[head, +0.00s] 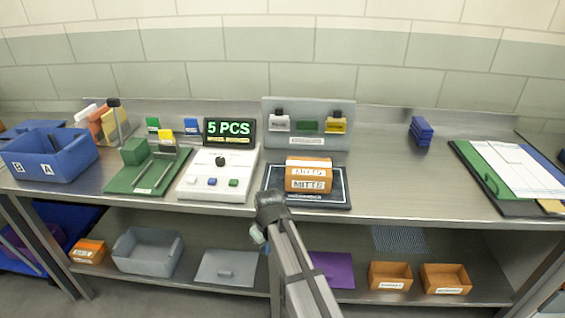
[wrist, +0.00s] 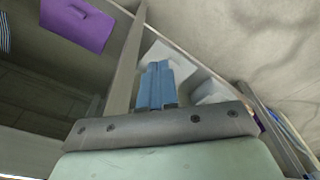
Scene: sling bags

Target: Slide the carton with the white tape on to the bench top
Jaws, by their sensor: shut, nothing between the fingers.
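An orange carton (head: 308,180) marked "MITTS", with a white strip across its top, sits on a dark pad with a pale border (head: 335,197) on the bench top (head: 395,185). Another, smaller orange carton with a white label (head: 87,251) sits on the lower shelf at the far left. In the wrist view my gripper (wrist: 157,68) has its blue fingers together, with nothing between them. In the head view my arm reaches up to the bench's front edge, below and left of the MITTS carton; the fingers are hidden there.
The white counting console (head: 215,190) and green board (head: 120,180) stand left of the pad. A grey stand (head: 350,110) is behind the carton. Orange bins (head: 445,284) sit on the lower shelf.

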